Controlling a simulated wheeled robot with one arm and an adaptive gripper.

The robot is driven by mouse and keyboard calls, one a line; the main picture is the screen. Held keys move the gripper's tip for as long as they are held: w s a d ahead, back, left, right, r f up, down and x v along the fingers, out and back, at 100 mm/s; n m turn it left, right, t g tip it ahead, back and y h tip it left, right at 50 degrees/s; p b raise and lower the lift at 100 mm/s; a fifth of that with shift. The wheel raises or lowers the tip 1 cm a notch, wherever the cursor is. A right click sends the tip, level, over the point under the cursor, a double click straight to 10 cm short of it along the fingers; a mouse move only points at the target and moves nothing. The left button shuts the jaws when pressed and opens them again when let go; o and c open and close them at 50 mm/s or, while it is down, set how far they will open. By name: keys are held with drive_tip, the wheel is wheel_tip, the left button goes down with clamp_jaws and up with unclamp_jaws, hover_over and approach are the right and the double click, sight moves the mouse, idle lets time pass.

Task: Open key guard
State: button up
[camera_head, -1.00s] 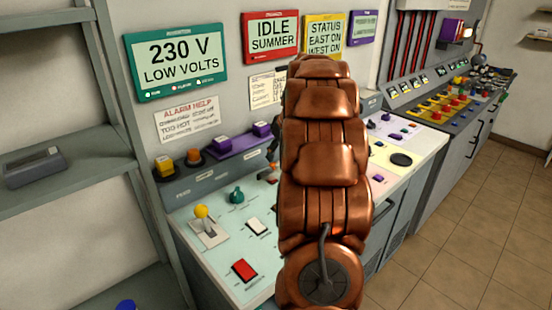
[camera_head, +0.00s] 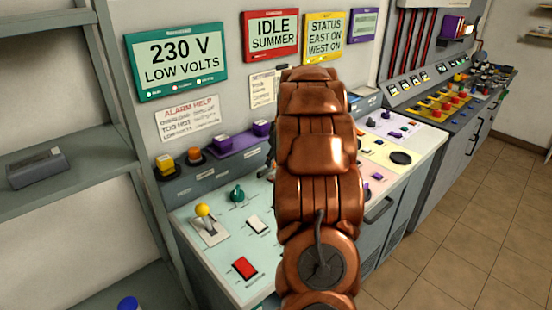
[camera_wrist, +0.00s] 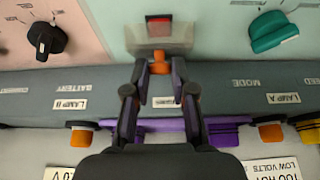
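The key guard (camera_wrist: 176,34) is a clear cover over a small red part (camera_wrist: 159,27), at the top middle of the wrist view. An orange tab (camera_wrist: 159,63) shows at its near edge. My gripper (camera_wrist: 160,72) has its two dark fingers apart, one on each side of this tab. I cannot tell whether they touch it. The guard looks lowered over the red part. In the head view my copper arm hides the guard and the gripper.
A black knob (camera_wrist: 46,40) and a teal knob (camera_wrist: 273,32) flank the guard. A grey ledge with lamp labels (camera_wrist: 284,98) and purple and orange parts runs below. In the head view, a yellow-topped lever (camera_head: 204,211) and red switch (camera_head: 245,267) stand left of my arm.

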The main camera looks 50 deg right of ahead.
clamp_jaws()
drive_tip(key=shift+d+r, duration=0.1)
drive_tip(key=shift+d, duration=0.3)
drive_tip(key=shift+a, duration=0.25)
drive_tip(key=shift+w, duration=0.1)
